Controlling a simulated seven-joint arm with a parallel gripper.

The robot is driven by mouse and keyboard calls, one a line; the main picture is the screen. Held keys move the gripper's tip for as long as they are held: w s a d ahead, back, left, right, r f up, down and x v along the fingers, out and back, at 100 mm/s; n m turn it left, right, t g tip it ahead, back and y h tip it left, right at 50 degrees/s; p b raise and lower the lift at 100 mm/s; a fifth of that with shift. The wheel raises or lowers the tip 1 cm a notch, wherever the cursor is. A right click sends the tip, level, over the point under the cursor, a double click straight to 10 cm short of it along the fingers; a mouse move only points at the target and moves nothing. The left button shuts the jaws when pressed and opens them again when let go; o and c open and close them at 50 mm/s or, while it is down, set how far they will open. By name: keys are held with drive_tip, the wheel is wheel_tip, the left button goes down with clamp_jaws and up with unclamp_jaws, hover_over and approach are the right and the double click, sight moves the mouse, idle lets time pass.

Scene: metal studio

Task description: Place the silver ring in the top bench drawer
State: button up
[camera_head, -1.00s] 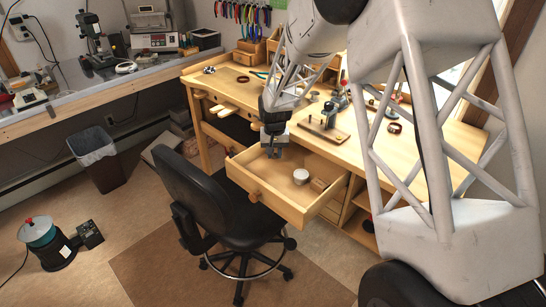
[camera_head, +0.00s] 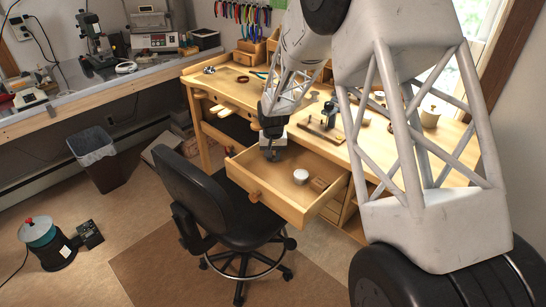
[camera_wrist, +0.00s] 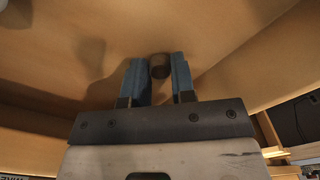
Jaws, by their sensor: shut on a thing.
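The top bench drawer (camera_head: 283,207) is pulled open below the bench top. My gripper (camera_head: 272,156) points down inside it, near the back left. In the wrist view my gripper (camera_wrist: 160,76) has its two blue fingers on either side of a small, dark, rounded thing, likely the silver ring (camera_wrist: 159,66), close above the drawer floor (camera_wrist: 225,50). Whether it touches the floor I cannot tell. The ring does not show clearly in the head view.
A white round jar (camera_head: 300,176) and a small wooden block (camera_head: 319,184) sit in the drawer, to the right of my gripper. The drawer floor around my gripper is otherwise clear. A black swivel chair (camera_head: 200,190) stands close to the drawer's left side.

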sight(273, 162)
drive_tip(key=shift+f, duration=0.35)
drive_tip(key=shift+f, duration=0.1)
drive_tip(key=o, duration=0.9)
wheel_tip(273, 162, up, 12)
idle(0.5)
idle(0.5)
